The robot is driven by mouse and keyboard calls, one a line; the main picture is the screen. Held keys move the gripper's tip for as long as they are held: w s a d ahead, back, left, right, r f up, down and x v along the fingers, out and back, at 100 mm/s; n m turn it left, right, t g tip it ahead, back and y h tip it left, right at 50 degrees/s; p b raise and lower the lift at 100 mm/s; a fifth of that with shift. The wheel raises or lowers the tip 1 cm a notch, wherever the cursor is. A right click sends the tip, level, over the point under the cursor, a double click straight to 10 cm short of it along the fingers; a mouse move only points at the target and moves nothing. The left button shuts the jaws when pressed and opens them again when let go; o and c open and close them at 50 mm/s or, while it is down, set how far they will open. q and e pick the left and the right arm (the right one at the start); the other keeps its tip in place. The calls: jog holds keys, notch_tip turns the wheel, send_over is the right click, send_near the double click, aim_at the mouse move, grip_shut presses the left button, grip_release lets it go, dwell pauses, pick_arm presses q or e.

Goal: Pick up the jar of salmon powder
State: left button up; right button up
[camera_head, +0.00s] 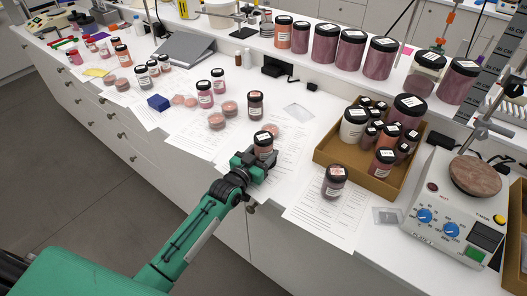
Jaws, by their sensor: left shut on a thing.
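My left gripper (252,167), green and dark, reaches in from the lower left to the front edge of the bench. It is shut on a small jar (263,146) with a black lid, a white label and salmon-coloured contents. The jar is upright, and its lower part is hidden by the gripper. I cannot tell whether the jar's base touches the bench. My right gripper is not in view.
A cardboard tray (345,172) of several jars stands to the right. A single jar (333,181) stands before it. A hotplate stirrer (447,213) is at the far right. Jars (255,104) and powder dishes (217,121) stand behind my gripper. Large jars line the raised shelf.

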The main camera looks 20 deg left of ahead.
pick_arm(q)
jog(key=shift+r, duration=0.6)
notch_tip(320, 180, up, 19)
jog(key=b, duration=0.2)
jog(key=s+a+f+n+y, duration=0.1)
jog(key=s+f+y, duration=0.1)
jog(key=s+f, duration=0.6)
jog(key=s+a+f+n+y, duration=0.1)
jog(key=s+f+n+y, duration=0.1)
jog(key=s+f, duration=0.5)
jog(key=s+y, duration=0.1)
jog(key=s, duration=0.5)
jog(key=shift+f+t, duration=0.3)
jog(key=shift+f, duration=0.05)
jog(key=shift+a, duration=0.1)
jog(key=w+d+r+m+h, duration=0.1)
jog(key=w+r+h, duration=0.1)
jog(key=w+r, duration=0.5)
jog(key=w+d+r+m+h, duration=0.1)
jog(key=w+r+m+h, duration=0.1)
jog(key=w+r, duration=0.6)
jog(key=w+h, duration=0.1)
jog(key=w, duration=0.5)
jog(key=shift+r, duration=0.3)
